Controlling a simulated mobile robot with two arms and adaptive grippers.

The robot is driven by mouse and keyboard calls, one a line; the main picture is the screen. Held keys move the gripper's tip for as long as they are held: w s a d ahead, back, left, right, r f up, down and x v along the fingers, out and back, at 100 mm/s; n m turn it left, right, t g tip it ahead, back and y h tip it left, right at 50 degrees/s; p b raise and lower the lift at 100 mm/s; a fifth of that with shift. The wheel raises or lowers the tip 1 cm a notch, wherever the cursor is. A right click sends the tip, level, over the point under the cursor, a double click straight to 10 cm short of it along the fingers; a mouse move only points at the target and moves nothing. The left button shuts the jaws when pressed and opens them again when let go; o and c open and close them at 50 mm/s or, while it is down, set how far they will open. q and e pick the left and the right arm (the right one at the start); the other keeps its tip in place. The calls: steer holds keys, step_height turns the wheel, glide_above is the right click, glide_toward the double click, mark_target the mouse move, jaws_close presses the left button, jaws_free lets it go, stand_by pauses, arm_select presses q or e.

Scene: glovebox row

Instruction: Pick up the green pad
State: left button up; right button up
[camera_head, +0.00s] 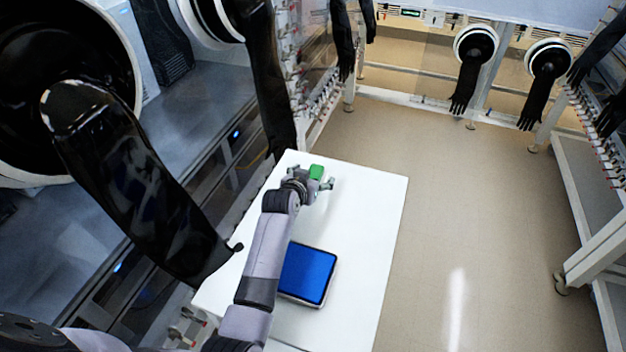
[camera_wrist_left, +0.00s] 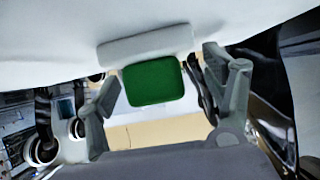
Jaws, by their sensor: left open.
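The green pad (camera_head: 316,172) is a small green block at the far end of the white table (camera_head: 375,230). In the left wrist view the green pad (camera_wrist_left: 153,80) shows as a dark green rounded square between the two fingers, with a pale edge or block above it. My left gripper (camera_head: 323,184) is at the pad, with its fingers spread. In the left wrist view my left gripper (camera_wrist_left: 172,88) is open, one finger on each side of the pad, with gaps visible. Whether a finger touches it I cannot tell. My right gripper is not in view.
A black glove (camera_head: 140,185) hangs close on the left, near the table edge. More gloves hang at the back. The floor on the right is clear.

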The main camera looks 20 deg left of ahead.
arm_select(q)
steer(key=shift+c, duration=0.5)
steer(key=c, duration=1.1)
steer(key=shift+w, duration=0.1)
steer(key=shift+c, duration=0.2)
